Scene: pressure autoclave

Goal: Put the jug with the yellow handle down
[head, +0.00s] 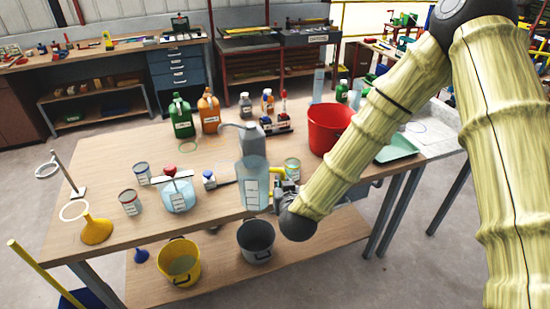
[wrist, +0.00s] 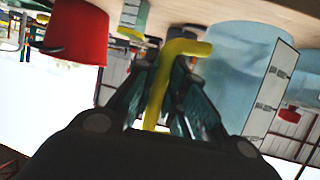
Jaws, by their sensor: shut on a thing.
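The jug (head: 254,180) is translucent pale blue with a white label and stands upright near the table's front edge in the head view. Its yellow handle (wrist: 158,95) shows between my fingers in the wrist view, with the pale blue body (wrist: 235,65) to the right. My gripper (head: 282,190) is shut on the handle from the jug's right side; it also shows in the wrist view (wrist: 175,85). I cannot tell whether the jug's base touches the table. A grey spouted shape (head: 244,138) overlaps the jug's top; I cannot tell whether it belongs to the jug.
The wooden table (head: 115,180) has free room at its left and middle. A red bucket (head: 328,128) stands right of the jug, a round flask (head: 178,196) and tins (head: 130,203) left. Green (head: 182,118) and orange (head: 209,113) bottles stand behind.

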